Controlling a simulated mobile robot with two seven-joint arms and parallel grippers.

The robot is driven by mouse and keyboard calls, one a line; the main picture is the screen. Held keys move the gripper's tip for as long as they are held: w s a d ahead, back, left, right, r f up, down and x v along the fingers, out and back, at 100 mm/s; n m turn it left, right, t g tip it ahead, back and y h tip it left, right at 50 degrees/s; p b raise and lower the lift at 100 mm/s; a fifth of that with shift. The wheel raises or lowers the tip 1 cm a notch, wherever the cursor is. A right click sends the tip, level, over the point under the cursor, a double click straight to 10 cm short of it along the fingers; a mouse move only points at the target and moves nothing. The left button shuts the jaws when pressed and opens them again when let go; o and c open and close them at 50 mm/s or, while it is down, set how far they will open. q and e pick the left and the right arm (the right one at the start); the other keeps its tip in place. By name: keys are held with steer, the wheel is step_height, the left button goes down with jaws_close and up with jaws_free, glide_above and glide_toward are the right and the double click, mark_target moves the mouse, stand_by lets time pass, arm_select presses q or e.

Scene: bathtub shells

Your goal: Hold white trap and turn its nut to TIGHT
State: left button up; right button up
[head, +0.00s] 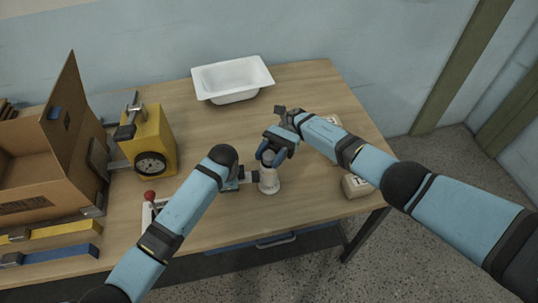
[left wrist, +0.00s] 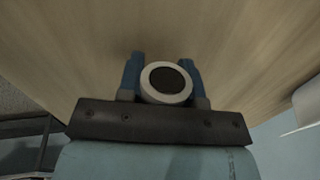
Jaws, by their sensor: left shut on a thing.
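The white trap (head: 269,185) stands upright near the table's front edge in the head view. My left gripper (head: 254,177) reaches it from the left and is shut on its body. In the left wrist view, a round white part with a dark centre (left wrist: 166,83) sits between my left gripper's two blue fingers (left wrist: 163,80). My right gripper (head: 271,153) is at the top of the trap, its blue fingers on either side of it. The fingers cover the nut, and their grip on it cannot be made out. No TIGHT mark is readable.
A white tub shell (head: 232,80) lies at the back of the table (head: 200,115). A yellow device with a dial (head: 155,140) and an open cardboard box (head: 40,165) stand left.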

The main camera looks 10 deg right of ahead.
mark_target(269, 155)
steer(key=shift+o, duration=1.4)
step_height(269, 155, up, 10)
arm_select(q)
steer(key=o, duration=1.1)
steer(key=shift+r, duration=0.1)
